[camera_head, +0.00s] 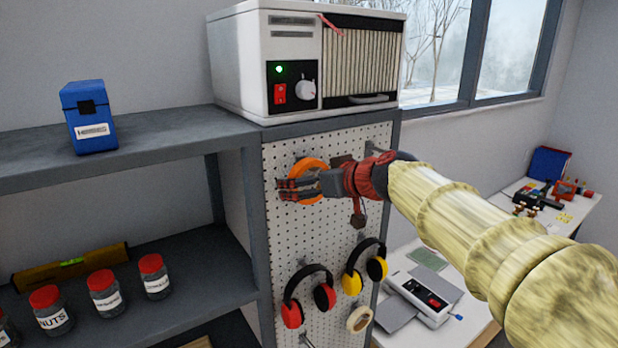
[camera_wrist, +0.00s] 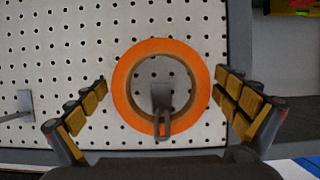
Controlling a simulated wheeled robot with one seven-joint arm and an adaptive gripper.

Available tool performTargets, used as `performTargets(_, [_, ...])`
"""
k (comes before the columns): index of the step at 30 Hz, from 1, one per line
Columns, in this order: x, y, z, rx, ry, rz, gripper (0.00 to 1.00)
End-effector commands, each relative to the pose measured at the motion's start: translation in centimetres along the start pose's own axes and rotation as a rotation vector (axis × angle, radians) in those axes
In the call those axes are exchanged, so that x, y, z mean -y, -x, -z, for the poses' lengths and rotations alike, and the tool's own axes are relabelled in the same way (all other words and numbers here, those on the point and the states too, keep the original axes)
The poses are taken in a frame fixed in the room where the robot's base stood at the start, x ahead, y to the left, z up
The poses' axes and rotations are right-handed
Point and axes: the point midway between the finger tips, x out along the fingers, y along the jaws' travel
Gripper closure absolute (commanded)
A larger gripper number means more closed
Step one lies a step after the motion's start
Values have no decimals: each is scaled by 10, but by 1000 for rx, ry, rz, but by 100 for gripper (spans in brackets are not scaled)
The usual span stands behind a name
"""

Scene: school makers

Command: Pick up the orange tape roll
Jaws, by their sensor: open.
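The orange tape roll (camera_head: 308,168) hangs flat against the white pegboard (camera_head: 290,233), in the upper part of it. In the wrist view the orange tape roll (camera_wrist: 121,88) sits on a grey metal hook (camera_wrist: 162,98) that passes through its hole. My gripper (camera_head: 290,190) is in front of the roll and hides part of it in the head view. In the wrist view my gripper (camera_wrist: 160,97) is open, with one finger on each side of the roll. Gaps show between the fingers and the roll. Nothing is held.
Red-cupped earmuffs (camera_head: 323,297), yellow-cupped earmuffs (camera_head: 352,283) and a pale tape roll (camera_head: 359,319) hang lower on the pegboard. A white machine (camera_head: 240,60) stands above it. Shelves at left hold a blue box (camera_head: 90,118), a level (camera_head: 70,268) and several red-lidded jars (camera_head: 155,277).

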Motion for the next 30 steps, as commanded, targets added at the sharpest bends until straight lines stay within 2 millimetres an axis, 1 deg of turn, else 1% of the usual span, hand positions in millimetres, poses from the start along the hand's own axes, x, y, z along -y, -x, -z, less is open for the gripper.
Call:
performTargets(5, [0,0,0,-1,1,0,1])
performTargets(27, [0,1,0,-1,0,0,43])
performTargets(30, [0,1,1,-2,1,0,46])
